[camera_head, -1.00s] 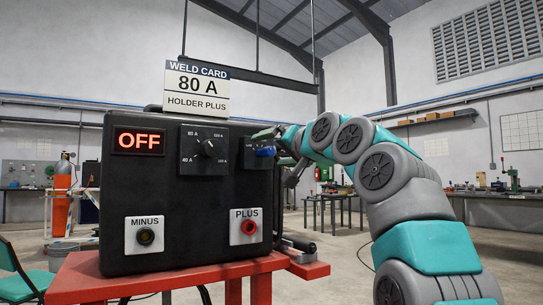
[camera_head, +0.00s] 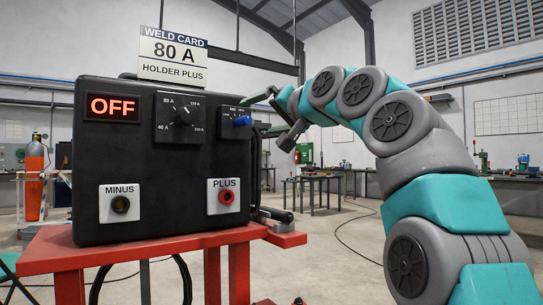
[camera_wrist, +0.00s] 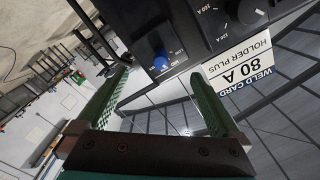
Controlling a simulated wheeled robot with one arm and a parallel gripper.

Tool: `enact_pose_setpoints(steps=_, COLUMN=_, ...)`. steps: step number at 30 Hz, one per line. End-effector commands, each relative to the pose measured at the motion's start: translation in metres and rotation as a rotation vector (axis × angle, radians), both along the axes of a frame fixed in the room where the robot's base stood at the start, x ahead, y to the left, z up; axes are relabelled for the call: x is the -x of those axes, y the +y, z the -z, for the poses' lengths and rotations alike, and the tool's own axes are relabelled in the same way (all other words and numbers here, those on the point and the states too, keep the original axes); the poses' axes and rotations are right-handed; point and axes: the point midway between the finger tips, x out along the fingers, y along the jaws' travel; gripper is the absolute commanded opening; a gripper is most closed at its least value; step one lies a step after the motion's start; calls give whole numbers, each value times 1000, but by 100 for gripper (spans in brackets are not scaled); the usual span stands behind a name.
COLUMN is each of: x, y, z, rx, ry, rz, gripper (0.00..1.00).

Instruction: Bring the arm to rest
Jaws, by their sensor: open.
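My arm (camera_head: 400,125) reaches up from the lower right in the head view and bends left toward the black welding machine (camera_head: 150,215). My gripper (camera_head: 264,113) is open and empty beside the machine's upper right side. In the wrist view its two green fingers (camera_wrist: 160,76) stand wide apart. The blue knob (camera_head: 242,121) on the machine's front is left of the gripper and clear of the fingers. In the wrist view the knob (camera_wrist: 161,63) shows beyond the gap between the fingertips.
The machine stands on a red table (camera_head: 140,250). Its display (camera_head: 112,107) reads OFF. A card (camera_head: 173,57) on top reads 80 A, HOLDER PLUS. The MINUS (camera_head: 120,204) and PLUS (camera_head: 226,196) sockets look empty. Open floor lies behind the arm.

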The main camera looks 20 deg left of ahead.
Motion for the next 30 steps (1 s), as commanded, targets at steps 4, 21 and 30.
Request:
enact_pose_setpoints(steps=4, x=0, y=0, z=1, rx=3, ry=2, rz=1, gripper=100)
enact_pose_setpoints(steps=21, x=-1, y=-83, z=181, rx=392, ry=352, rz=129, gripper=100)
enact_pose_setpoints(steps=30, x=62, y=-160, z=314, rx=639, ry=599, rz=170, gripper=100)
